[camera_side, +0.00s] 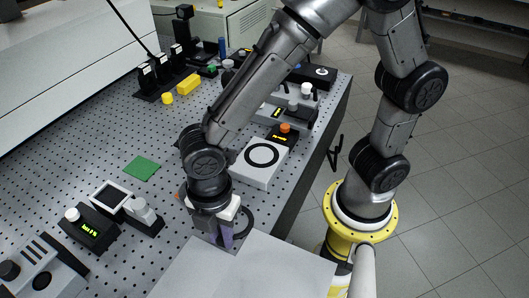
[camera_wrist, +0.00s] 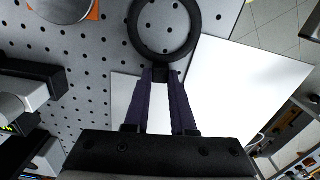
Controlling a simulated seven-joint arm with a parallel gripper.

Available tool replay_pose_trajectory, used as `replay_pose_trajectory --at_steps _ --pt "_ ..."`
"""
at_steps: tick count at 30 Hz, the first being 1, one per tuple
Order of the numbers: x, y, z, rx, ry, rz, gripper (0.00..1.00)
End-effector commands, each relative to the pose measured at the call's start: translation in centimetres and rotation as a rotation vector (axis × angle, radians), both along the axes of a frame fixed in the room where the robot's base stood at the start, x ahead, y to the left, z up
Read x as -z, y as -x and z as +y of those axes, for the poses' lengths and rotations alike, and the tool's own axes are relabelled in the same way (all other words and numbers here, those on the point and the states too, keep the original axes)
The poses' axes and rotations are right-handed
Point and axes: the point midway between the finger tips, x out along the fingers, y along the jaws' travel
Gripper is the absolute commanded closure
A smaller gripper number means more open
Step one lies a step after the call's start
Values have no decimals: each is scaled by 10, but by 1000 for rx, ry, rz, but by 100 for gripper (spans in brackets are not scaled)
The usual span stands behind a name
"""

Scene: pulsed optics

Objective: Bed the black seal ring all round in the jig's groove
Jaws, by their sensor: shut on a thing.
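The black seal ring (camera_wrist: 197,30) shows as a full round loop at the top of the wrist view. My gripper (camera_wrist: 161,74) is shut on its near edge, with the purple fingers close together there. In the side view the ring (camera_side: 251,222) sticks out to the right of my gripper (camera_side: 223,240), and its left part is hidden behind the gripper. The ring looks to be above the perforated table; its height is hard to tell. A pale block with a dark circular groove (camera_side: 262,155), seemingly the jig, stands farther back, apart from the ring. The groove looks empty.
A black box with an orange knob (camera_side: 285,140) stands behind the pale block. Pale flat panels (camera_side: 205,275) lie at the front. A green square (camera_side: 142,169) and instruments (camera_side: 90,232) are on the left. The perforated table (camera_side: 125,135) has free room in its middle.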

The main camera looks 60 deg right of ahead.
Motion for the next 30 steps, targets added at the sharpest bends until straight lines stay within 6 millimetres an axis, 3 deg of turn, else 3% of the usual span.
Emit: replay_pose_trajectory --at_steps 11,30 --pt "-2 0 0 0 -1 -1 100" --pt "-22 0 0 0 -1 -1 100"
